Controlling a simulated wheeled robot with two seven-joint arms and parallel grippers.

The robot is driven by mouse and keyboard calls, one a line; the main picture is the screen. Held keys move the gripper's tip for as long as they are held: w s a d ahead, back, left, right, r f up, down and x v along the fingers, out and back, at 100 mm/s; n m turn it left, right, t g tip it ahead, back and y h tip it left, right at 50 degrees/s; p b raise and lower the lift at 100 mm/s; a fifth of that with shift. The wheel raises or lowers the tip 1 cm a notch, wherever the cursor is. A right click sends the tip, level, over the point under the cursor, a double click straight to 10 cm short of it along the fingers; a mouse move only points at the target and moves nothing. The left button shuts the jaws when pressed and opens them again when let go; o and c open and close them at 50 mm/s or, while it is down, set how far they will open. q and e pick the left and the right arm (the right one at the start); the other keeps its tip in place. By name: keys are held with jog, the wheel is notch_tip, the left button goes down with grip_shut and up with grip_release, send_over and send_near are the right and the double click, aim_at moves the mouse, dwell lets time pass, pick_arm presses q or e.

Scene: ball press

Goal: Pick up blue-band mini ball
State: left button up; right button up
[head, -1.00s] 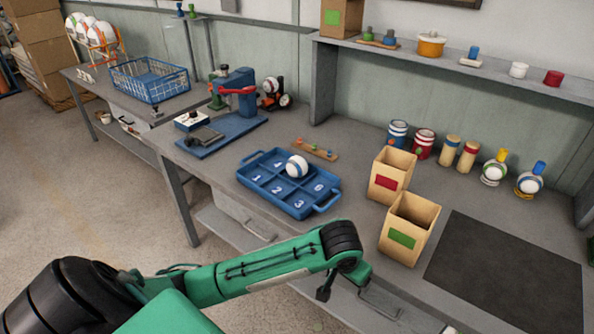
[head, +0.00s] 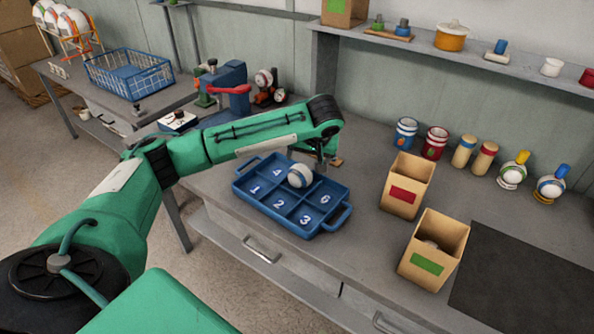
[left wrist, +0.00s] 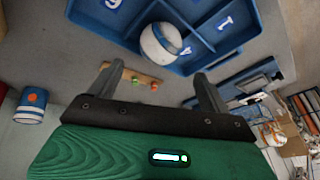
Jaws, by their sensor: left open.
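The blue-band mini ball (head: 300,175) is white with a blue band. It rests in the back-middle part of the blue numbered tray (head: 262,212), next to the compartment marked 4. It also shows in the left wrist view (left wrist: 157,42), beyond the fingers and in the tray (left wrist: 262,28). My left gripper (head: 322,160) is above the bench just behind and to the right of the ball, partly hidden by its own wrist. In the left wrist view its two fingers (left wrist: 157,80) are spread apart with nothing between them. My right gripper is in no view.
Two cardboard boxes, one with a red label (head: 403,196) and one with a green label (head: 427,263), stand right of the tray. A wooden strip with coloured pegs (left wrist: 132,76) lies behind the tray. A dark mat (head: 530,280) is at right.

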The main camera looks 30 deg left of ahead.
aim_at(303, 170)
pick_arm(q)
jog(key=x, duration=0.3)
jog(key=shift+s+f, duration=0.1)
jog(key=shift+f, duration=0.1)
jog(key=x, duration=0.3)
jog(key=shift+a+r, duration=0.1)
jog(key=shift+w+a+f, duration=0.15)
jog(key=shift+w+f, duration=0.1)
jog(key=shift+f, duration=0.2)
jog(key=shift+w+a+f+p, duration=0.1)
jog(key=shift+a+f+p, duration=0.05)
jog(key=shift+f+p, duration=0.15)
jog(key=x, duration=0.3)
jog(key=shift+w+a+f+p, duration=0.2)
jog(key=shift+a+f+p, duration=0.05)
jog(key=shift+f+p, duration=0.05)
jog(key=shift+f, duration=0.2)
jog(key=shift+c, duration=0.2)
jog(key=c, duration=0.7)
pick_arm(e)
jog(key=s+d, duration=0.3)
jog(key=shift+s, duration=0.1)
